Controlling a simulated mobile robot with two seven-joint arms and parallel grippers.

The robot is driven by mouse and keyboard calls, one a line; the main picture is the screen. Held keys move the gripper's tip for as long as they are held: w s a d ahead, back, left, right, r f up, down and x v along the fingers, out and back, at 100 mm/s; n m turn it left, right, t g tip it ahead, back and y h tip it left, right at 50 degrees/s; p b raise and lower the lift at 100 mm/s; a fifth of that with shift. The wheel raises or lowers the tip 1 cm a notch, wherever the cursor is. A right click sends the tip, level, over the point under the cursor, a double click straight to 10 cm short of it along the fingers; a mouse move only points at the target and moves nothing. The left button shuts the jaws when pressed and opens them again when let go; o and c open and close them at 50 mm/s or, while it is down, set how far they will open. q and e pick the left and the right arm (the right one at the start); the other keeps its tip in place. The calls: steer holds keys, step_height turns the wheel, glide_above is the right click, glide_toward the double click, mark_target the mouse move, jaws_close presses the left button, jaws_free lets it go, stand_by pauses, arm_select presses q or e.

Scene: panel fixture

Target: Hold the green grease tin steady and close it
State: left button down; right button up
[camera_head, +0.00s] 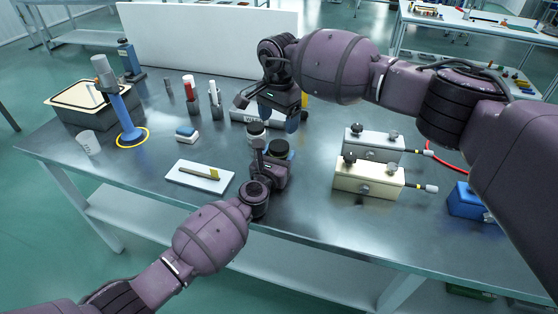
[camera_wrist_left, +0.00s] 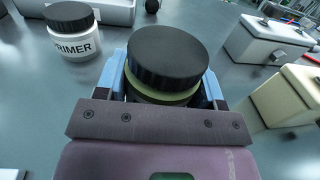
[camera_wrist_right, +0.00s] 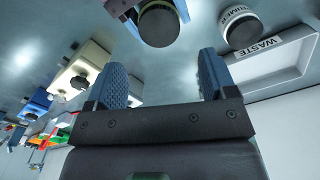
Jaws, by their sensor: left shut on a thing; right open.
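The green grease tin (camera_wrist_left: 158,98) stands upright between the fingers of my left gripper (camera_wrist_left: 164,82), which is shut on it. A wide black ribbed lid (camera_wrist_left: 165,55) sits on top of the tin, with a green band showing below it. I cannot tell how tight the lid is. In the head view the lid (camera_head: 279,148) shows just behind my left gripper. My right gripper (camera_wrist_right: 162,65) is open and empty, above the table beyond the tin. In the right wrist view the lid (camera_wrist_right: 158,24) lies ahead of its fingers, apart from them.
A white PRIMER jar (camera_wrist_left: 73,42) with a black lid stands close to the tin. Two valve boxes (camera_head: 368,180) stand to the right. A white pad (camera_head: 187,177) lies to the left. The front table edge is near.

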mark_target(279, 145)
steer(key=shift+f, duration=3.8)
steer(key=c, duration=0.9)
steer(key=shift+m, duration=1.7)
steer(key=shift+c, duration=0.3)
steer(key=o, duration=1)
steer(key=shift+r, duration=0.1)
